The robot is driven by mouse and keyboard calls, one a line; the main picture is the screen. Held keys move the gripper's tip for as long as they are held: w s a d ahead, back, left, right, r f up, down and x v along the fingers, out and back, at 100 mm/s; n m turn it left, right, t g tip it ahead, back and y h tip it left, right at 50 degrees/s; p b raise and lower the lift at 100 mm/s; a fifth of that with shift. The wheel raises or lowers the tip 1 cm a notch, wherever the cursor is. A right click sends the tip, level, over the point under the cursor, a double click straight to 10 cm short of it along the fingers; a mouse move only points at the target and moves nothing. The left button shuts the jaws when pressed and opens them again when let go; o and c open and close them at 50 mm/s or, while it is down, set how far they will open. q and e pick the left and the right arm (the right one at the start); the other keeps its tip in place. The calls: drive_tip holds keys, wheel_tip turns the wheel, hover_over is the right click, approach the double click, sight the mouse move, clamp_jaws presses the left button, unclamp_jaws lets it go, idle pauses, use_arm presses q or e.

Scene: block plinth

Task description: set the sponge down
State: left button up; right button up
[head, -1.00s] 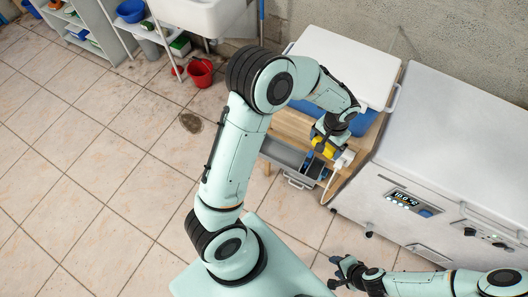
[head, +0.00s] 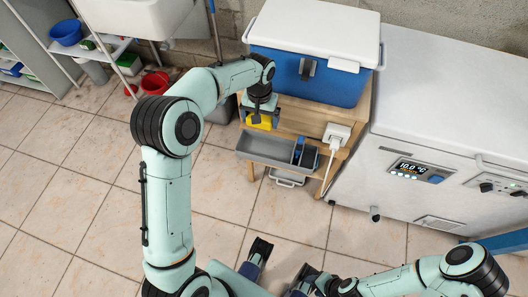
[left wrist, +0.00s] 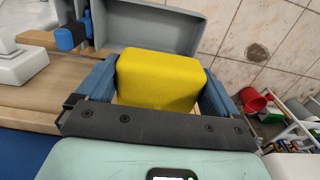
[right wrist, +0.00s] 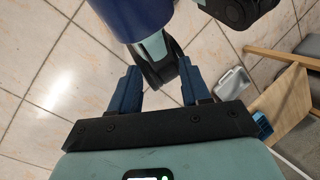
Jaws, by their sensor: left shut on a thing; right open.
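The yellow sponge (head: 262,121) is held in my left gripper (head: 262,108) at the left end of the wooden plinth (head: 293,119), just behind the grey tray. In the left wrist view the block-shaped sponge (left wrist: 160,80) sits between the two blue fingers, which are shut on its sides. Its underside is hidden, so I cannot tell whether it touches the wood. My right gripper (right wrist: 162,88) is open and empty, low over the floor at the bottom of the head view.
The grey tray (head: 262,149) at the plinth's front has blue items in its right end. A white plug box (head: 337,134) stands to the right. A blue cooler (head: 290,75) fills the back, and a white freezer (head: 420,150) stands at right. Bare wood lies between sponge and plug box.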

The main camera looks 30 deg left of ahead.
sight(261, 151)
use_arm(q)
wheel_tip(261, 151, down, 18)
drive_tip(key=shift+f+b, duration=0.2)
drive_tip(key=shift+b, duration=0.9)
drive_tip(key=shift+f, duration=0.1)
drive_tip(key=shift+f, duration=0.15)
drive_tip(key=o, duration=0.6)
drive_tip(key=shift+o, duration=0.2)
drive_tip(key=shift+r, duration=0.25)
wheel_tip(261, 151, up, 12)
drive_tip(key=p, duration=0.1)
drive_tip(key=shift+p, duration=0.3)
